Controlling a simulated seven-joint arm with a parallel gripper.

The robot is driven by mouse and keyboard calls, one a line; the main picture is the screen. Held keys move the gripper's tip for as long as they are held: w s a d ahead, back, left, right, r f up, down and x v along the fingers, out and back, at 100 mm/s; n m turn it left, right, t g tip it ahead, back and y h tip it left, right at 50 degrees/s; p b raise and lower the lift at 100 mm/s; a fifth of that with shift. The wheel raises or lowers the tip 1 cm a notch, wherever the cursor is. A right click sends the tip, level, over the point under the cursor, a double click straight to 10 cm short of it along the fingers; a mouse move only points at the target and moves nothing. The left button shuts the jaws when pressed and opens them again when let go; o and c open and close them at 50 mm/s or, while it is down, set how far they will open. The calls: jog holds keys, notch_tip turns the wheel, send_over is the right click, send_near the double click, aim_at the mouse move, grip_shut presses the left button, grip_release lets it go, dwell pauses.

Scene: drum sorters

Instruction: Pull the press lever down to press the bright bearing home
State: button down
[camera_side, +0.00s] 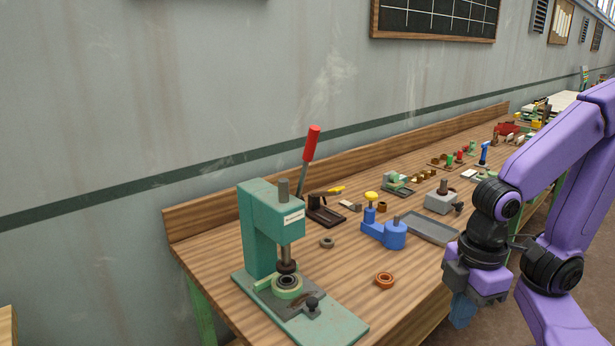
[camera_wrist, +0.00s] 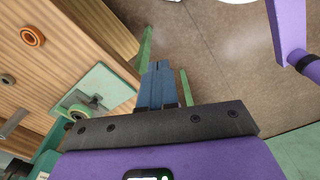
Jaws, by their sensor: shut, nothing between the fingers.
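The green arbor press (camera_side: 258,228) stands at the near left end of the wooden bench. Its lever with a red grip (camera_side: 311,143) points up, leaning slightly right, behind the press head. The bright bearing (camera_side: 288,282) sits in the green seat under the dark ram tip (camera_side: 287,266). My gripper (camera_side: 463,310) hangs off the bench's front edge, right of the press and well apart from it. Its blue fingers (camera_wrist: 157,84) are shut and empty in the wrist view. The wrist view also shows part of the press base (camera_wrist: 100,84); the lever grip is not visible there.
An orange ring (camera_side: 384,280) and a dark ring (camera_side: 327,243) lie on the bench right of the press. A blue fixture with a yellow knob (camera_side: 385,231) and a grey tray (camera_side: 430,229) stand farther right. A low backboard runs along the wall.

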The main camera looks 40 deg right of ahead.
jog(key=c, duration=1.4)
grip_release()
jog(key=o, duration=0.5)
jog(key=shift+w+a, duration=0.2)
jog(key=shift+a, duration=0.1)
jog(key=w+a+r+m+t+y, duration=0.2)
jog(key=w+a+r+t+y, duration=0.1)
jog(key=w, duration=0.3)
jog(key=w+a+r+m+t+y, duration=0.2)
jog(key=w+a+r+t+y, duration=0.15)
jog(key=w, duration=0.35)
jog(key=w+d+r+m+t+h, duration=0.4)
jog(key=w+d+r+m+t, duration=0.2)
jog(key=w+d+r+t, duration=0.55)
send_over(305, 168)
jog(key=shift+w+r+g+y, duration=0.1)
jog(key=shift+w+g+y, duration=0.05)
jog(key=shift+g+y, duration=0.15)
